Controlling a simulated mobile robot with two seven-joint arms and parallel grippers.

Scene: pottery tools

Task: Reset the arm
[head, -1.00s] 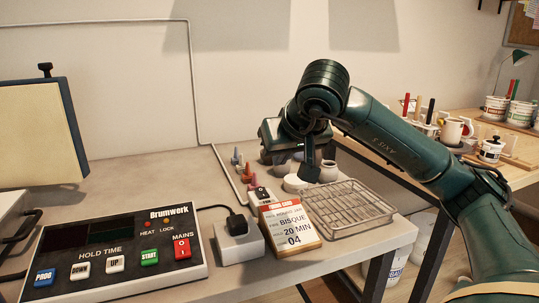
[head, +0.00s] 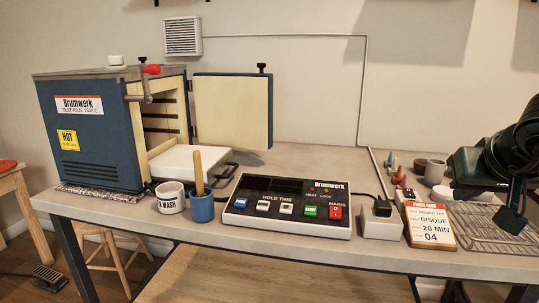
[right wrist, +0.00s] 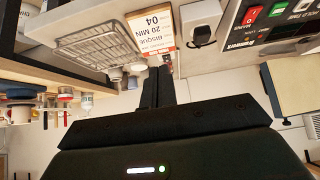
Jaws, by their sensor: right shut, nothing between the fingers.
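My right gripper (head: 510,222) is at the right edge of the head view, its dark fingers pointing down in front of the wire rack (head: 475,238). In the right wrist view the two fingers (right wrist: 158,88) are together with nothing between them. The rack also shows there (right wrist: 85,45), upside down, apart from the fingers as far as I can tell. Most of my right arm is cut off by the frame edge. My left gripper is in neither view.
A blue kiln (head: 95,130) stands open at left, its cream door (head: 233,110) swung out. The control box (head: 285,208), a wash cup (head: 170,198), a blue cup (head: 201,208), a plug block (head: 380,222) and a bisque card (head: 430,226) line the front. Bare tabletop lies behind the control box.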

